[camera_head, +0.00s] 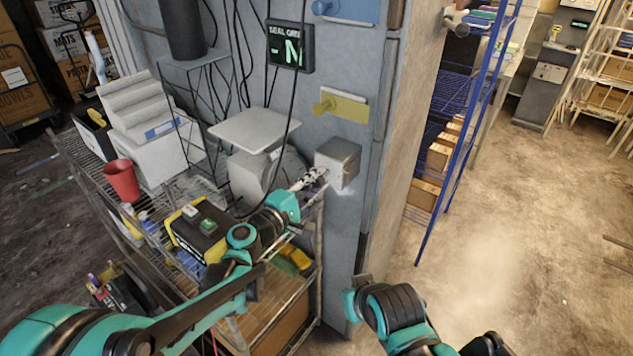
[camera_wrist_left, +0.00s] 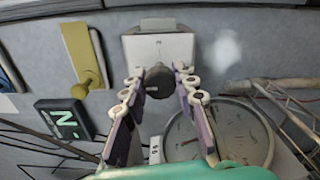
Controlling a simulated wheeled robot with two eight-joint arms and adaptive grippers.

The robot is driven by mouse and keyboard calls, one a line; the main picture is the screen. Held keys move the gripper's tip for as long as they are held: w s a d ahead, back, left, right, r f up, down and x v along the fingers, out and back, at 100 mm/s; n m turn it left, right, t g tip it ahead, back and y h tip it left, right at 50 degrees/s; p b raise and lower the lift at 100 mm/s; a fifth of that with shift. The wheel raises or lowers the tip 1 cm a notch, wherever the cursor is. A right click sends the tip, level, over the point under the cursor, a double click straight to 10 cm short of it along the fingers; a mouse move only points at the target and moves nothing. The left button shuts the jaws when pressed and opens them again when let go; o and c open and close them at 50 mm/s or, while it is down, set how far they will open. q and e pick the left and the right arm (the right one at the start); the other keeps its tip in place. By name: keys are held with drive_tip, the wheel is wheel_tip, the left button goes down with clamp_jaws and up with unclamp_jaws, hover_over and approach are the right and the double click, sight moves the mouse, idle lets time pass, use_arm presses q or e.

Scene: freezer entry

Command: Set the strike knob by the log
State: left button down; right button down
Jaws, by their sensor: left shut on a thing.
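The strike knob (camera_wrist_left: 158,82) is a dark round knob on the front of a light grey metal box. The box (camera_head: 338,163) is fixed to the grey wall panel in the head view and also shows in the wrist view (camera_wrist_left: 158,47). My left gripper (camera_head: 313,178) reaches the box from the left. In the wrist view its two fingers (camera_wrist_left: 160,88) stand on either side of the knob and hold it. The fingers hide the knob in the head view. My right arm shows low in the head view, but its fingers cannot be made out. I cannot identify a log.
A dark display (camera_head: 290,46) with a green N hangs above the box, near a yellow plate with a handle (camera_head: 340,105). A wire shelf cart (camera_head: 265,320) with a red cup (camera_head: 122,180) stands left. Blue shelving (camera_head: 460,120) stands right; the floor there is open.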

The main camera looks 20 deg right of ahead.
use_arm(q)
drive_tip(key=c, duration=1.2)
unclamp_jaws()
drive_tip(key=shift+o, duration=0.2)
drive_tip(key=v, duration=1.2)
